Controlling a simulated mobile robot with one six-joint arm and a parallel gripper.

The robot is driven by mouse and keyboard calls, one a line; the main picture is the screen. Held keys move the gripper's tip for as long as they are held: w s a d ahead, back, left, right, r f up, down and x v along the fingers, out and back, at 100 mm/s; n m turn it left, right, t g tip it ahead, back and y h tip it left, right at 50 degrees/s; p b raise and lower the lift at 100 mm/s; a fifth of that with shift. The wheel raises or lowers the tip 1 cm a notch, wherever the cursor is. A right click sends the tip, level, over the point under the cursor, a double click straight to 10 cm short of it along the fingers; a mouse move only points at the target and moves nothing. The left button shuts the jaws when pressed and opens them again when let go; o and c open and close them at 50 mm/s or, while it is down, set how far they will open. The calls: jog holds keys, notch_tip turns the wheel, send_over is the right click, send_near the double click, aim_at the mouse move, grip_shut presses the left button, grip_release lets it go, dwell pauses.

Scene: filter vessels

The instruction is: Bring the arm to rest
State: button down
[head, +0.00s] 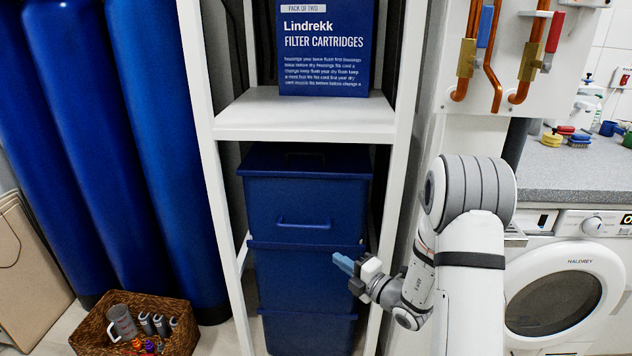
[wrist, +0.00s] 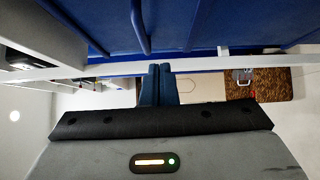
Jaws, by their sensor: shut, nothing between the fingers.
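My gripper (head: 345,264) is in front of the white shelf's right post and the stacked blue bins in the head view. Its blue fingers point left and are closed together with nothing between them. In the wrist view the two fingertips (wrist: 158,84) touch side by side, with a white shelf bar just beyond them. My arm reaches down from the right and is bent at the wrist. I cannot tell the exact gap between the fingers and the bins.
The stacked blue bins (head: 305,215) stand under a white shelf (head: 300,118) holding a filter cartridge box (head: 325,50). Tall blue vessels (head: 100,130) stand left. A wicker basket (head: 180,342) sits on the floor. A washing machine (head: 560,285) and grey counter (head: 560,170) are right.

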jog(key=s+a+r+n+g+p, duration=0.45)
jog(key=s+r+n+g, duration=0.25)
jog(key=s+r+n, duration=0.4)
jog(key=s+a+r+n+g+p, duration=0.4)
jog(key=s+r+n+g+p, duration=0.3)
jog(key=n, duration=0.6)
jog(key=s+d+r+n+t+h+p, duration=0.2)
jog(key=s+d+r+n+h+p, duration=0.7)
jog(key=n, duration=1.2)
jog(key=s+d+r+h, duration=0.2)
jog(key=d+r, duration=0.2)
jog(key=shift+s+d+r+n+t+h, duration=0.25)
jog(key=shift+d+n+t+h, duration=0.05)
jog(key=shift+t, duration=0.1)
